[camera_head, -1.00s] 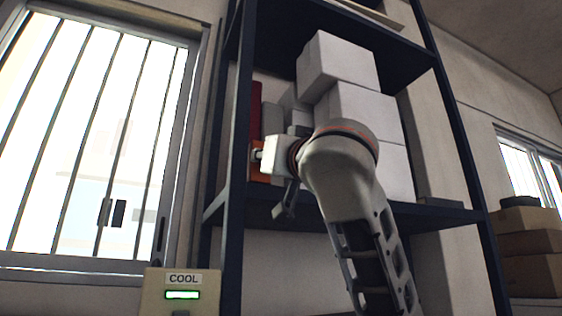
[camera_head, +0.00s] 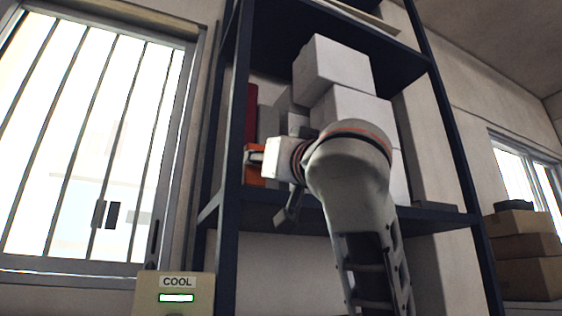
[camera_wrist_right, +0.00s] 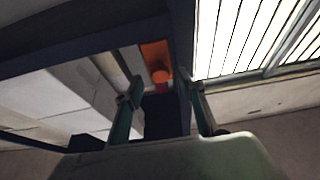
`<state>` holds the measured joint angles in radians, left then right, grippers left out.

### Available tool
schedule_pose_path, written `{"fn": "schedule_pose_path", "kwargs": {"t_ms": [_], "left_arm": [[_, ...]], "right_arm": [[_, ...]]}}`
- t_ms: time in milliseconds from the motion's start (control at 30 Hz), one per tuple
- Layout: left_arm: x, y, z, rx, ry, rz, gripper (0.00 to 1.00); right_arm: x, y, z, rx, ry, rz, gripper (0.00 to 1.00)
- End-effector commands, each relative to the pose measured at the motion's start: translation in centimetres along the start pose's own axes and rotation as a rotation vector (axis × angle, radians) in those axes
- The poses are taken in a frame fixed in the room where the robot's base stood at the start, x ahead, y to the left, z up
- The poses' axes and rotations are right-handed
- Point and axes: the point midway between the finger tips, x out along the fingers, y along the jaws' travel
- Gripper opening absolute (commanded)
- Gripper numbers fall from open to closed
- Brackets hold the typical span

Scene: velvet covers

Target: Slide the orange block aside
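The orange block (camera_head: 255,180) stands at the left end of the shelf level, close to the dark left post. In the right wrist view the orange block (camera_wrist_right: 153,50) has a round orange knob facing me. My right gripper (camera_head: 261,156) is at the block's front in the head view, partly overlapping it. In the right wrist view the right gripper (camera_wrist_right: 166,92) is open, its two fingers apart with the block beyond and between them. I cannot tell whether a finger touches it. My left gripper is not in view.
White boxes (camera_head: 335,65) are stacked on the shelf right of the block, behind my arm. A red item (camera_head: 251,112) and a grey item (camera_head: 270,120) stand behind it. A barred window (camera_head: 90,150) is left; a COOL panel (camera_head: 177,282) is below; cardboard boxes (camera_head: 525,245) are right.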

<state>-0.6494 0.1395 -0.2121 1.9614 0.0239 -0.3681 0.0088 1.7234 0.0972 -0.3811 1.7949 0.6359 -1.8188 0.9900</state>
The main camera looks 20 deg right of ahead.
Motion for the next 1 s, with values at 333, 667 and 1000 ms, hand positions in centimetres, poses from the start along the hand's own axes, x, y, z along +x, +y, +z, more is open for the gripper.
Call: {"fn": "schedule_pose_path", "kwargs": {"t_ms": [333,667,1000], "left_arm": [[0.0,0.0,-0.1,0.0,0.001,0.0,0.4],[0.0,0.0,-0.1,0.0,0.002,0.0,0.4],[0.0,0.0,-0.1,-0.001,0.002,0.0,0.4]], "right_arm": [[-6.8,-0.2,0.0,0.003,0.002,-0.005,0.39],[-9.0,0.0,0.1,0.001,-0.001,0.0,0.39],[-9.0,0.0,0.1,0.0,-0.001,0.0,0.39]]}}
